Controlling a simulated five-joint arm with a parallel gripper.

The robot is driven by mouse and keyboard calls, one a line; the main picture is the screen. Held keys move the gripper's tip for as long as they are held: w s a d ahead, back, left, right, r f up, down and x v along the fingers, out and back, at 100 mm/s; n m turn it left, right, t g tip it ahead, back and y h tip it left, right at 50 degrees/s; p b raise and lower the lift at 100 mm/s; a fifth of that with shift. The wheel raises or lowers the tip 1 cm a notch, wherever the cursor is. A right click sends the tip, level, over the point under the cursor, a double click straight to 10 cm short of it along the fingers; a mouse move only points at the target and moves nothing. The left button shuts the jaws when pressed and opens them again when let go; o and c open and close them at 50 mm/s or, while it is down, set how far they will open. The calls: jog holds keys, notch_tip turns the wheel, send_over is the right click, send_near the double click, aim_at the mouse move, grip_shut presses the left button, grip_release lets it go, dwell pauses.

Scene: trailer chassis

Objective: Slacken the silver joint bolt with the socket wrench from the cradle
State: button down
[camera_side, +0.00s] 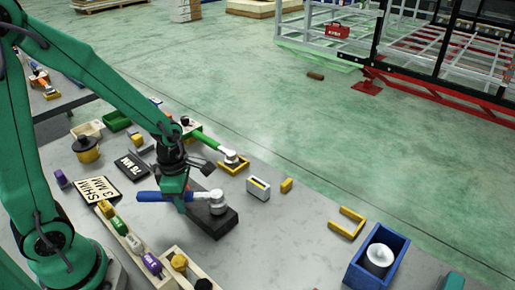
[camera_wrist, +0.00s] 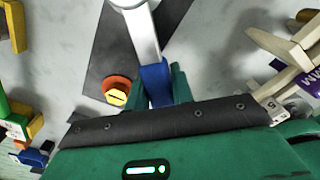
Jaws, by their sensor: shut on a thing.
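My gripper (camera_side: 177,198) is shut on the blue handle (camera_side: 152,197) of a wrench, just above the bench. The wrench's silver head (camera_side: 217,203) is at the right, over or on a black block (camera_side: 213,224); I cannot tell if they touch. In the wrist view the blue handle (camera_wrist: 156,82) sits between my green fingers (camera_wrist: 160,88), and its silver shaft (camera_wrist: 141,32) runs up out of the frame. A second wrench with a green handle (camera_side: 206,140) has its silver head by a yellow frame (camera_side: 234,168). I cannot pick out the silver joint bolt.
A blue box (camera_side: 361,272) with a white round part stands at the right. A yellow bracket (camera_side: 346,222) and a small white-and-yellow block (camera_side: 258,188) lie on the bench. A wooden rack (camera_side: 124,232) of coloured pieces is at the front left. Red and black framework (camera_side: 430,88) stands beyond the open floor.

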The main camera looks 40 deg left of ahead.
jog(key=shift+s+d+n, duration=0.2)
jog(key=shift+n, duration=0.1)
jog(key=shift+s+d+n, duration=0.15)
jog(key=shift+d+n, duration=0.05)
jog(key=shift+n, duration=0.1)
dwell(0.3)
jog(key=shift+s+d+n, duration=0.3)
jog(key=shift+d+n, duration=0.05)
jog(key=shift+n, duration=0.35)
jog(key=shift+w+a+m, duration=0.1)
jog(key=shift+a+m, duration=0.1)
jog(key=shift+m, duration=0.1)
dwell(0.4)
jog(key=shift+r, duration=0.2)
jog(key=shift+r, duration=2.8)
jog(key=shift+w, duration=0.1)
